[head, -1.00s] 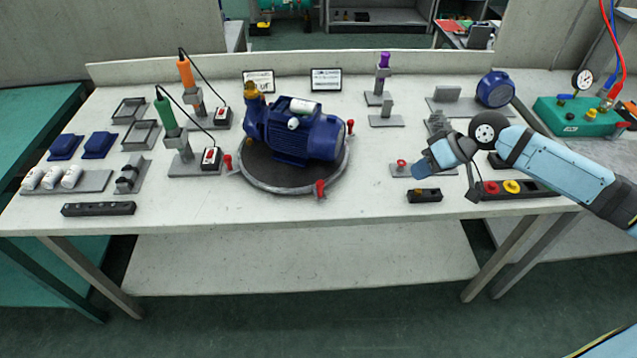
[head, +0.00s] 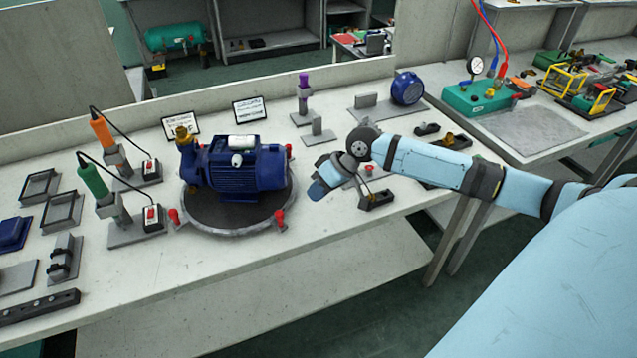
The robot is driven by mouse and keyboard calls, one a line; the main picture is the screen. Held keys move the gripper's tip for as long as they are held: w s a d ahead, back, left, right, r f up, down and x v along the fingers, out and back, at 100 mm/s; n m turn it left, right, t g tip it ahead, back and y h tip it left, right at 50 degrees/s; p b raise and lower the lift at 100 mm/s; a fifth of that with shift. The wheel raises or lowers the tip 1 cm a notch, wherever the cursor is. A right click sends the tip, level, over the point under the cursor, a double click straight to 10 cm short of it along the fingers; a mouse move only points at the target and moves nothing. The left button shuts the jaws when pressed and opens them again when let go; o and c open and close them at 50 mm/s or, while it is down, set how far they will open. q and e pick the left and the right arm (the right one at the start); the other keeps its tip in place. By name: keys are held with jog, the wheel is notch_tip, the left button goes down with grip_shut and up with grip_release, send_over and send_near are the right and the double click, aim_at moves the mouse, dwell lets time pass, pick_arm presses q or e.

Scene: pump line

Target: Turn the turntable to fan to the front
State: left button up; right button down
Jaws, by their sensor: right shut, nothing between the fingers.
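The turntable (head: 215,219) is a dark round plate with a grey rim and several red pegs, one at its front right (head: 280,220) and one at its left (head: 174,216). A blue pump (head: 245,175) stands upright on it, with its brass fitting (head: 183,136) at the left back. The finned motor body extends to the right; I cannot make out the fan clearly. My right gripper (head: 319,189) is shut and empty, just right of the turntable and apart from the front right peg. My left gripper is not in view.
A small black block (head: 376,200) lies just right of my right gripper. Green-handled (head: 92,180) and orange-handled (head: 102,132) tools stand in holders left of the turntable. Two small signs stand behind it. The bench strip in front of the turntable is clear.

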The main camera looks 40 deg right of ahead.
jog(key=x, duration=0.6)
jog(key=shift+r, duration=0.1)
jog(key=shift+s+a+r, duration=0.1)
jog(key=shift+a, duration=0.5)
jog(key=shift+s+a+r, duration=0.1)
jog(key=shift+a, duration=1.2)
jog(key=shift+s+a, duration=0.1)
jog(key=shift+a, duration=0.1)
